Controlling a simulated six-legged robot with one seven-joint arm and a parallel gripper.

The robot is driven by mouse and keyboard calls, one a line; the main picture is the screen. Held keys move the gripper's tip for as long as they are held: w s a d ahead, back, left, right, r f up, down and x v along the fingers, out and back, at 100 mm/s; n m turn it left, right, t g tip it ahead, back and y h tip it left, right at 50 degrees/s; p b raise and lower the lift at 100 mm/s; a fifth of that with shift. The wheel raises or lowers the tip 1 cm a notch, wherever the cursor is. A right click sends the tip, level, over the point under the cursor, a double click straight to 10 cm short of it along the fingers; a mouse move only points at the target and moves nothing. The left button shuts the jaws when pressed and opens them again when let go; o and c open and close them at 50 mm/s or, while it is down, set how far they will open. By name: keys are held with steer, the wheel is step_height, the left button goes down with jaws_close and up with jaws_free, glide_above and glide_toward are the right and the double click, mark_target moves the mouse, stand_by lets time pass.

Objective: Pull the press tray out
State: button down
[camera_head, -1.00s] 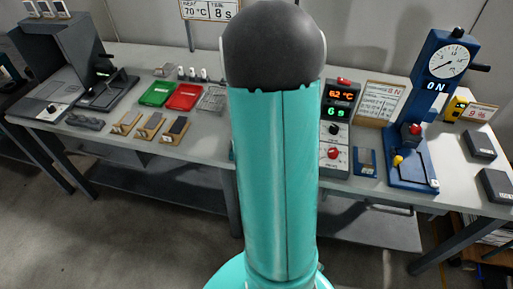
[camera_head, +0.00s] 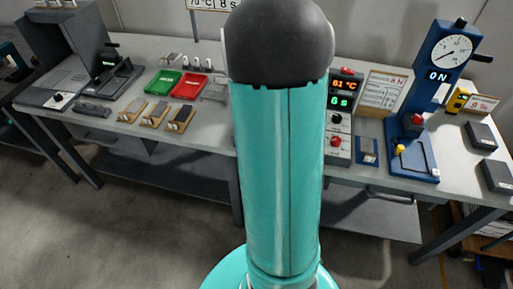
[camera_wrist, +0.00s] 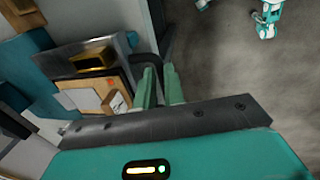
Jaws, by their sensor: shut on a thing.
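In the wrist view, my gripper (camera_wrist: 159,82) has two pale green fingers shut on a dark looped handle (camera_wrist: 147,61). The handle stands at the right end of what looks like the press tray (camera_wrist: 88,52), a grey metal tray. A brown board, a brass-coloured block (camera_wrist: 90,62) and a small labelled piece (camera_wrist: 115,102) show inside or just below its rim; their exact seating is unclear. My wrist body covers the lower part of that view. In the head view, my turquoise arm hides the middle of the bench, and neither my gripper nor this tray shows.
A grey bench (camera_head: 200,137) crosses the head view. It carries a red tray (camera_head: 188,87), a green tray (camera_head: 163,82), a display unit (camera_head: 341,115) and a blue dial press (camera_head: 437,75). Dark blocks lie at the right. Open floor lies in front.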

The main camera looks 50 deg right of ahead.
steer(key=c, duration=1.5)
jaws_free()
steer(key=r, duration=0.4)
steer(key=a+r, duration=0.1)
steer(key=r, duration=0.4)
steer(key=s+a+r, duration=0.1)
steer(key=r, duration=0.3)
steer(key=shift+s+r, duration=0.1)
steer(key=shift+r, duration=0.2)
steer(key=shift+a, duration=0.1)
steer(key=s+a+r+m+t, duration=0.1)
steer(key=a+r+m, duration=0.1)
steer(key=a, duration=0.7)
steer(key=s+a+r+m+t+y, duration=0.1)
steer(key=a+r+t, duration=0.1)
steer(key=a+r, duration=0.3)
steer(key=s+a+r+m+t, duration=0.1)
steer(key=a+r+m, duration=0.1)
steer(key=a, duration=1)
steer(key=shift+s+a+r+m+t+y, duration=0.15)
steer(key=shift+r+y, duration=0.05)
steer(key=shift+r, duration=0.2)
steer(key=shift+s+a+r+m+t+y, duration=0.1)
steer(key=shift+a+r+m+t+y, duration=0.1)
steer(key=shift+r, duration=0.15)
